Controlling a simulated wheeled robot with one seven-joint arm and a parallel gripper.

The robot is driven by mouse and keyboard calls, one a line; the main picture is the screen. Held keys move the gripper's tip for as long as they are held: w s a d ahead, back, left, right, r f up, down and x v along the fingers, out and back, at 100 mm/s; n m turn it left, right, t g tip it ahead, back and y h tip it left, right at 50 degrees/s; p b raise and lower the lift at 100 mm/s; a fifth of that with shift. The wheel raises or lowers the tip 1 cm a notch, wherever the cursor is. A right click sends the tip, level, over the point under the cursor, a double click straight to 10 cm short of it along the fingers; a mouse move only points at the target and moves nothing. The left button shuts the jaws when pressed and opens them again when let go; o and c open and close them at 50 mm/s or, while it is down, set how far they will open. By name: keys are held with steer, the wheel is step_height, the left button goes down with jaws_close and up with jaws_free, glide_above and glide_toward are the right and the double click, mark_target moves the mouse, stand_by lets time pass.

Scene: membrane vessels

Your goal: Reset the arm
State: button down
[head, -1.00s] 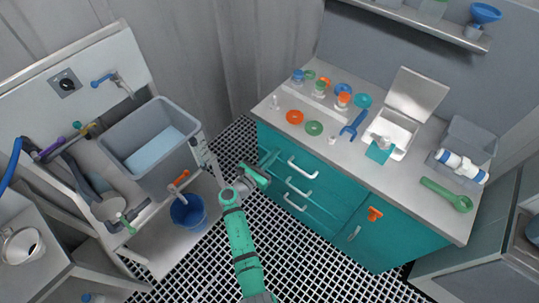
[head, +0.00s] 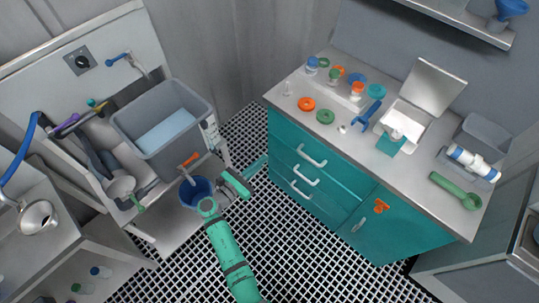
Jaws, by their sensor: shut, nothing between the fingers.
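My green arm (head: 228,255) rises from the bottom edge to a bend beside the blue bucket. From there a short green link (head: 236,184) slants across the floor gap between the sink and the cabinet. The arm looks folded and low over the black-and-white grid floor. I cannot make out my gripper's fingers in the head view. Nothing is seen held at the visible end of the arm.
The blue bucket (head: 197,192) stands close left of the arm's bend, below the grey tub (head: 149,151). The teal cabinet (head: 330,192) stands to the right, its top holding small vessels and tools. Grid floor (head: 315,262) is free in front.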

steer(key=s+f+m+g+y, duration=0.2)
steer(key=s+f+m+y, duration=0.5)
steer(key=s+f, duration=0.9)
steer(key=s+a+r+m+y, duration=0.2)
steer(key=s+r+m+y, duration=0.15)
steer(key=s, duration=0.55)
steer(key=s+r+m+t+y, duration=0.1)
steer(key=s+r+m+t, duration=0.1)
steer(key=s+r+m, duration=0.5)
steer(key=s+r+m+t+y, duration=0.1)
steer(key=s+r+m+t, duration=0.2)
steer(key=s+r+m, duration=0.5)
step_height(320, 180, up, 11)
steer(key=shift+d+m+y, duration=0.35)
steer(key=shift+d+m, duration=0.1)
